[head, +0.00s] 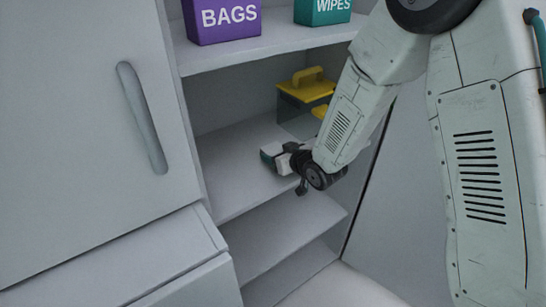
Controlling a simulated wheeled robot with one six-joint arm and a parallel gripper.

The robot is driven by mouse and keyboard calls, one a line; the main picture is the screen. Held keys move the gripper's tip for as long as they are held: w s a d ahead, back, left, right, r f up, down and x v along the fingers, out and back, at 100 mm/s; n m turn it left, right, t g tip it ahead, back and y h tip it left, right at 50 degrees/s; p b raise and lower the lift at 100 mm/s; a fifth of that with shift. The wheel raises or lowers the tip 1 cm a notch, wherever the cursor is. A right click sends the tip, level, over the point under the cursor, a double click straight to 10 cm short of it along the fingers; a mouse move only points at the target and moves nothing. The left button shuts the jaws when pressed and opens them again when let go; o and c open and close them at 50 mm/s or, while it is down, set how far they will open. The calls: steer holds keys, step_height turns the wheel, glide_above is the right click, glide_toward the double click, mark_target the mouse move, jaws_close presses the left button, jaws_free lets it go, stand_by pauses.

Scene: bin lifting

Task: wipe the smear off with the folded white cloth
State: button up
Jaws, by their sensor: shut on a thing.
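My gripper (277,158) reaches in over the middle shelf of an open cupboard, at the left end of my arm. It is shut on a small pale thing at its tip, which looks like the folded white cloth (271,148). The cloth is small and partly hidden by the gripper, so its folds do not show. I cannot tell whether it touches the shelf (228,175). I see no smear in this view; the gripper and arm hide part of the shelf.
A clear bin with a yellow lid and handle (308,82) stands just behind the gripper on the middle shelf. A purple BAGS box (222,20) and a teal WIPES box (322,11) stand on the upper shelf. The middle shelf's left part looks clear.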

steer(key=shift+w+d+f, duration=0.1)
steer(key=shift+w+d, duration=0.6)
steer(key=shift+d, duration=0.3)
steer(key=shift+w+d+f, duration=0.1)
steer(key=shift+w+d, duration=0.55)
steer(key=shift+d, duration=0.35)
steer(key=shift+w+d+r, duration=0.1)
steer(key=shift+w+d, duration=0.4)
steer(key=shift+d, duration=0.3)
steer(key=shift+w+d+r, duration=0.1)
steer(key=shift+w+d, duration=0.4)
steer(key=shift+d, duration=0.25)
steer(key=shift+s+a, duration=0.7)
steer(key=shift+a, duration=0.35)
steer(key=shift+s+a, duration=0.7)
steer(key=shift+a, duration=0.4)
steer(key=shift+s+a, duration=0.7)
steer(key=shift+a, duration=0.35)
steer(key=shift+s+a+f, duration=0.1)
steer(key=shift+s+a, duration=0.45)
steer(key=shift+a, duration=0.25)
steer(key=shift+s+a+f, duration=0.1)
steer(key=shift+s+a, duration=0.45)
steer(key=shift+a, duration=0.2)
steer(key=shift+r, duration=0.1)
steer(key=shift+r, duration=2.95)
steer(key=shift+r, duration=1.5)
